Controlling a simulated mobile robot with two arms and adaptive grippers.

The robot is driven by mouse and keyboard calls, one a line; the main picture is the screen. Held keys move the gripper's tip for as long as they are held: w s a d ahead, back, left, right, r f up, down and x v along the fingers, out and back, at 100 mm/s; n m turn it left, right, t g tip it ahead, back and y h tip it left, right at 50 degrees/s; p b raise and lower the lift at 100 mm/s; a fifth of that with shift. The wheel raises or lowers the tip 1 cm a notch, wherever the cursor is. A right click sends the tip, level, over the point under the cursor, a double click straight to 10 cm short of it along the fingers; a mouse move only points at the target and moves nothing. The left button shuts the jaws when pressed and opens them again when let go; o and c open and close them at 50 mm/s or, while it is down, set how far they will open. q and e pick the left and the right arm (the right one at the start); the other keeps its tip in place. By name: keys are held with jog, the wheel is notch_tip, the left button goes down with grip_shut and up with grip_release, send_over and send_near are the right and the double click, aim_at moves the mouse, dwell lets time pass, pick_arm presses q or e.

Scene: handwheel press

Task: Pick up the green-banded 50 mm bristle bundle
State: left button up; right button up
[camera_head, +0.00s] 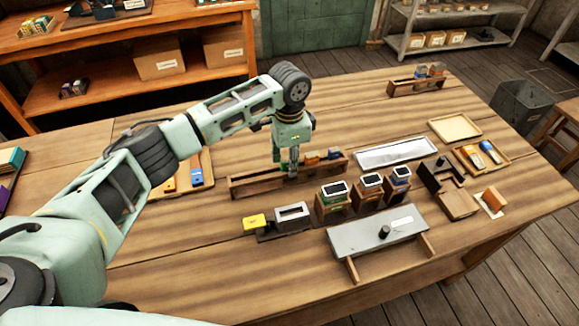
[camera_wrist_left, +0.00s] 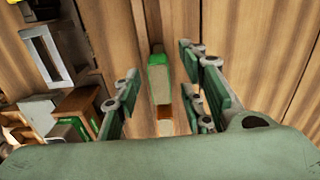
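The green-banded bristle bundle (camera_wrist_left: 159,80) shows in the left wrist view as a pale block with a green band, in a narrow wooden rack. My left gripper (camera_head: 293,168) points down over the same long wooden rack (camera_head: 250,186) in the head view, where it hides most of the bundle. In the wrist view its fingers are apart, one on each side of the bundle, with a gap visible on both sides. Whether the fingertips are level with the bundle is hard to tell. My right gripper is in neither view.
An orange block (camera_head: 312,160) and a blue one (camera_head: 334,154) stand in the rack just right of the gripper. Several wooden holders with dark-topped boxes (camera_head: 335,190) stand in front. A grey plate stand (camera_head: 350,240) is nearer. Bare table lies at front left.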

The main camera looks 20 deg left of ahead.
pick_arm(q)
jog(key=c, duration=0.6)
grip_shut()
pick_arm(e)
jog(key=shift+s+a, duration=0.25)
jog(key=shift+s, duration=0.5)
